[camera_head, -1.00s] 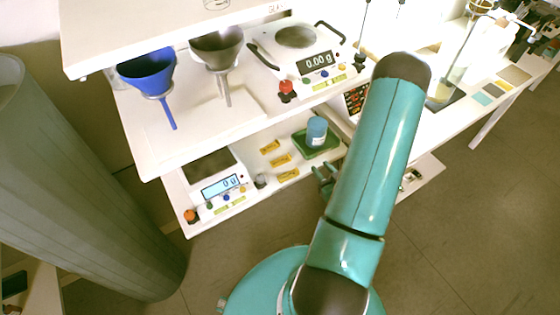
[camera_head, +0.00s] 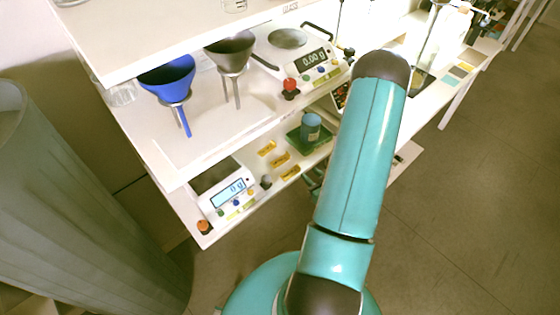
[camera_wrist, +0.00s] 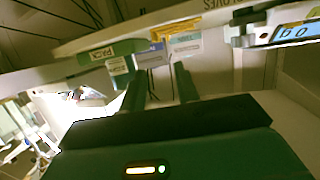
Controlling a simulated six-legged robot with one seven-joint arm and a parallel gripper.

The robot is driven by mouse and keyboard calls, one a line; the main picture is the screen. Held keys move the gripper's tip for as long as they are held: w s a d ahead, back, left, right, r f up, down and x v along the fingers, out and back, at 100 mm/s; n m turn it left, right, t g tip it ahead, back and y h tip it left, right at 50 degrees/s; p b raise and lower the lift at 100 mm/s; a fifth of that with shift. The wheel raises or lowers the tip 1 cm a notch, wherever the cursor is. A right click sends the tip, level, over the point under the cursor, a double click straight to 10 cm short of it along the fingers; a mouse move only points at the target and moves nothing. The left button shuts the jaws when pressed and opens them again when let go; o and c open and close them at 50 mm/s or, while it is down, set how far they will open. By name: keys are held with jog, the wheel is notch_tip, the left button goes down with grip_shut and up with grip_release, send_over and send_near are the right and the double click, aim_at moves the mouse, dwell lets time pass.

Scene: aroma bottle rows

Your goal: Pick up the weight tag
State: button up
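No tag is readable as the weight tag in the head view. Several small yellow pieces (camera_head: 279,160) lie on the lower shelf, between the scale and a green tray (camera_head: 303,141) holding a blue jar (camera_head: 311,126). In the wrist view, a pale bluish card (camera_wrist: 152,57) and a yellow piece (camera_wrist: 177,30) show beyond the fingertips, beside a green piece with a white label (camera_wrist: 117,66). My gripper (camera_wrist: 160,82) has its two fingers apart with nothing seen between them. In the head view it is mostly hidden behind my arm, near the lower shelf's front edge.
A lower-shelf scale (camera_head: 229,193) reads 0 g. The upper shelf holds a blue funnel (camera_head: 168,76), a grey funnel (camera_head: 230,51) and another scale (camera_head: 292,58). A large grey-green cylinder (camera_head: 75,215) stands at left. Floor at right is clear.

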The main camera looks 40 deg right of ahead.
send_near(289, 154)
jog(key=shift+x, duration=0.9)
jog(key=x, duration=0.6)
jog(key=shift+s, duration=0.1)
grip_shut()
